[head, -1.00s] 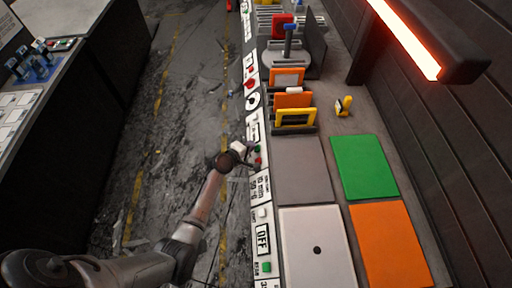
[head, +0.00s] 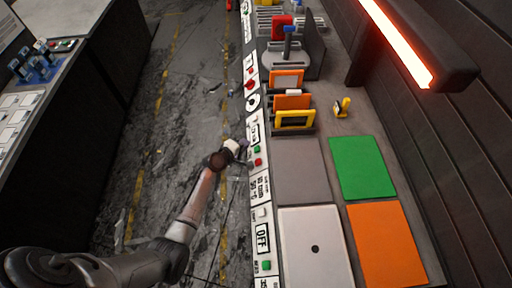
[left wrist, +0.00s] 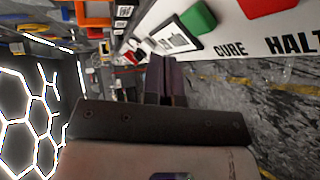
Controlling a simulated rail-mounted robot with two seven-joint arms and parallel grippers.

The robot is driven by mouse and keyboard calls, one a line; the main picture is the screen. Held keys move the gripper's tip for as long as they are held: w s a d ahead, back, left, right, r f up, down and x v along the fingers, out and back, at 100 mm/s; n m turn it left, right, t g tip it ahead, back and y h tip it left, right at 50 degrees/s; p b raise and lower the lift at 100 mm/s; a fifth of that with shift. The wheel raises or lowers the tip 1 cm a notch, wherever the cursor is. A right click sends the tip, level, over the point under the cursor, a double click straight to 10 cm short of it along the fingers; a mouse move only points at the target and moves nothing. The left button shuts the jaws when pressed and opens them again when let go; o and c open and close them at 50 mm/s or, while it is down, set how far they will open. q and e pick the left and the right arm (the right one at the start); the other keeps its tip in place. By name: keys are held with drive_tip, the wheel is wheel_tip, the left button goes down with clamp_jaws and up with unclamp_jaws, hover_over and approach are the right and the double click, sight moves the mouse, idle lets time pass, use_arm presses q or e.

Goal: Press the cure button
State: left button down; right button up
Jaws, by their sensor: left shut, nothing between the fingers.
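A green button (head: 257,149) sits on the white front strip of the bench, with a red button (head: 258,162) just beside it. In the left wrist view, the green button (left wrist: 198,18) is close to the word CURE, and the red button (left wrist: 262,5) is near HALT. My left gripper (head: 241,146) is just left of the strip, near the green button and apparently apart from it. Its dark fingers (left wrist: 165,78) are shut and empty. My right gripper is not in view.
The bench carries a grey mat (head: 303,170), a white panel (head: 318,250), a green sheet (head: 363,167) and an orange sheet (head: 388,245). A red-glowing lamp (head: 405,42) hangs above. Another green button (head: 266,265) is on the strip near OFF. The floor aisle (head: 170,130) at left is open.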

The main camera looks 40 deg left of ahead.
use_arm(q)
drive_tip(key=shift+s+a+r+p, duration=0.35)
drive_tip(key=shift+a+r, duration=0.1)
drive_tip(key=shift+r, duration=0.1)
drive_tip(key=shift+s+a+r+p, duration=0.3)
drive_tip(key=shift+a+r, duration=0.1)
drive_tip(key=shift+r, duration=0.1)
